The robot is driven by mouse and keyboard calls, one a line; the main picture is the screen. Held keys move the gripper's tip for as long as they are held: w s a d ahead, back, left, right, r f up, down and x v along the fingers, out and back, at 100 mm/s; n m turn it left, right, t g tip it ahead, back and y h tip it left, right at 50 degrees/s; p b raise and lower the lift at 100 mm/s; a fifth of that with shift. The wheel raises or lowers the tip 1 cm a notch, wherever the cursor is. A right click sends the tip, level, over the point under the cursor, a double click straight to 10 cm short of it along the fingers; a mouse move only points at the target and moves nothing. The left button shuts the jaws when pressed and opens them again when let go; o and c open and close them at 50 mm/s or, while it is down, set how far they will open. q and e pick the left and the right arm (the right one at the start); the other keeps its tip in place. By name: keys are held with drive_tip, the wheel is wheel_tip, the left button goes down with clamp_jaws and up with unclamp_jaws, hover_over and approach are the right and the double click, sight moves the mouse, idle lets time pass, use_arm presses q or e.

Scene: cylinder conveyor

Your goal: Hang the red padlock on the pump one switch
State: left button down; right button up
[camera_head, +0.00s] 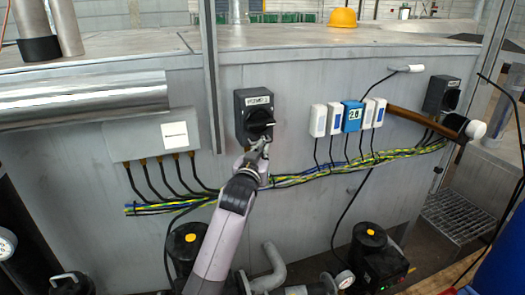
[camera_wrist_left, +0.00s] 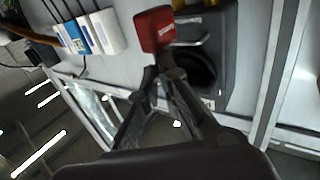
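The grey switch box (camera_head: 256,117) with a black rotary knob is on the metal panel. My left gripper (camera_head: 262,143) is at the knob's lower edge. In the left wrist view its fingertips (camera_wrist_left: 160,74) are close together at the red padlock (camera_wrist_left: 155,28), appearing shut on it. The padlock is hidden in the head view. My right gripper is not in view.
Small white boxes (camera_head: 318,121) and a blue box (camera_head: 352,116) are right of the switch. A second switch (camera_head: 441,94) is at the far right. Cables (camera_head: 300,178) run below. A grey box (camera_head: 155,136) is at left; a yellow helmet (camera_head: 342,18) sits on top.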

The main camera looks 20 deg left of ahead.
use_arm(q)
drive_tip(key=shift+w+a, duration=0.2)
drive_tip(key=shift+w, duration=0.15)
drive_tip(key=shift+w+a, duration=0.95)
drive_tip(key=shift+w, duration=0.2)
drive_tip(key=shift+w+a, duration=0.1)
drive_tip(key=shift+r, duration=0.1)
idle(0.6)
drive_tip(key=shift+f, duration=0.25)
drive_tip(key=shift+f+b, duration=0.85)
drive_tip(key=shift+f, duration=0.4)
